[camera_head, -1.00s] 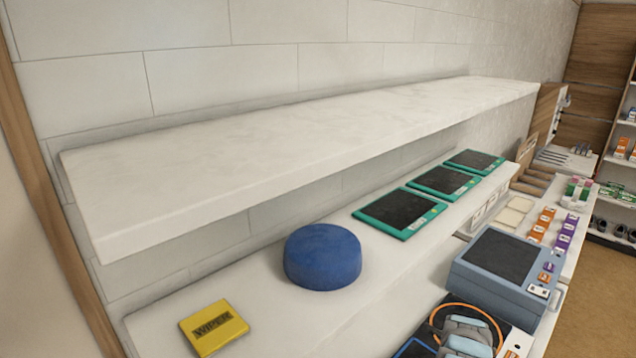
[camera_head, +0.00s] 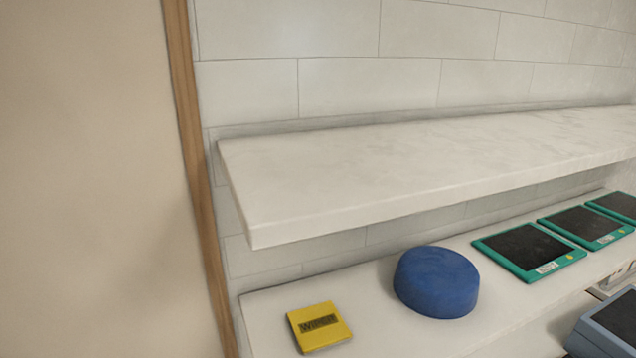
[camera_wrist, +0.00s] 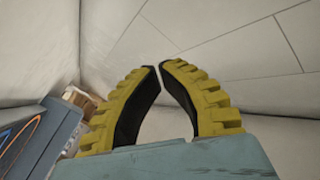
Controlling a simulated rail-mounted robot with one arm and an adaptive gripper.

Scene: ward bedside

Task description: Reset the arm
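My gripper (camera_wrist: 161,68) shows in the wrist view, with two curved fingers that have black inner faces and ridged yellow outer sides. The fingertips come together almost to touching, and the space between the fingers is empty. The gripper points toward pale wall panels. In the head view neither my arm nor my gripper shows.
A white upper shelf (camera_head: 420,170) runs along the tiled wall. Below it, a counter (camera_head: 400,338) holds a yellow wiper pack (camera_head: 319,327), a blue round cushion-like thing (camera_head: 436,282) and green-framed tablets (camera_head: 528,250). A grey-blue device (camera_head: 610,325) is cut off at lower right.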

